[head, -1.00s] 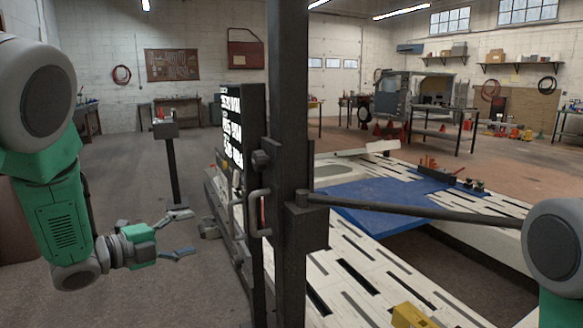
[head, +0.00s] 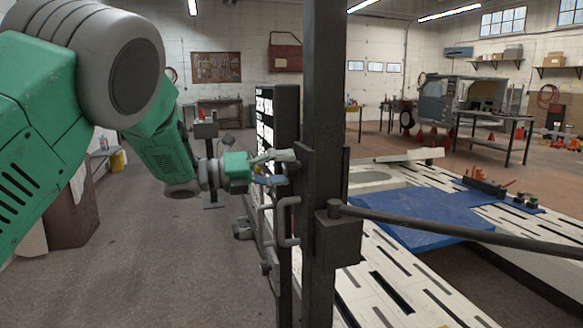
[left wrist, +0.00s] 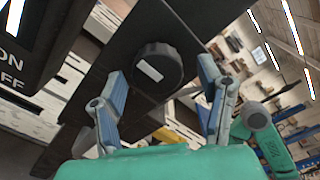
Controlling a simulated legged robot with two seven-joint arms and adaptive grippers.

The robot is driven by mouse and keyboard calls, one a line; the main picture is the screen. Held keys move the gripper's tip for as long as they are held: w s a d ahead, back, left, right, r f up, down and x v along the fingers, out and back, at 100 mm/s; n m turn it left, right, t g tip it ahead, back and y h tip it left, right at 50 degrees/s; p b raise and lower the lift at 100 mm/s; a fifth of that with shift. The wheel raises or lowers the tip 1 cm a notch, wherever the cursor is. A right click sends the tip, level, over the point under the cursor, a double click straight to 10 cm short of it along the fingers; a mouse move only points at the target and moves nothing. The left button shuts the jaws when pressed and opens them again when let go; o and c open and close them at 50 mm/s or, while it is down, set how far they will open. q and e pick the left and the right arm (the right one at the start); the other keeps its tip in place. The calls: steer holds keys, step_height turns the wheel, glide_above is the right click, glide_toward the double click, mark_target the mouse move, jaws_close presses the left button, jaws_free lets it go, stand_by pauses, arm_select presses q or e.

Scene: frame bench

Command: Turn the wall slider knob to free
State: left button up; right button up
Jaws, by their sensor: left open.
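The knob (left wrist: 158,70) is round and black with a white bar mark on its face, and shows in the left wrist view on a dark upright plate (left wrist: 120,40). The bar runs slantwise in that picture. My left gripper (head: 277,167) is open in front of the dark post (head: 325,90) in the head view. In the left wrist view its blue-grey fingers (left wrist: 163,80) stand on either side of the knob, apart from it as far as I can tell. The knob is not clear in the head view, where the gripper covers that spot. My right gripper is not in view.
A bent grey handle (head: 290,222) sticks out below the gripper. A dark panel with white lettering (head: 283,115) stands behind. A long dark bar (head: 450,231) runs right from the post, above a slotted white bench (head: 405,285) with a blue sheet (head: 420,212). Open floor lies left.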

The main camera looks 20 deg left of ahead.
arm_select(q)
steer(key=shift+x, duration=0.8)
steer(key=shift+w+a+f, duration=0.1)
steer(key=shift+w+a, duration=0.05)
steer(key=shift+a, duration=0.35)
steer(key=c, duration=0.7)
steer(key=shift+d, duration=0.15)
steer(key=c, duration=0.4)
steer(key=shift+d, duration=0.1)
steer(key=shift+c, duration=0.2)
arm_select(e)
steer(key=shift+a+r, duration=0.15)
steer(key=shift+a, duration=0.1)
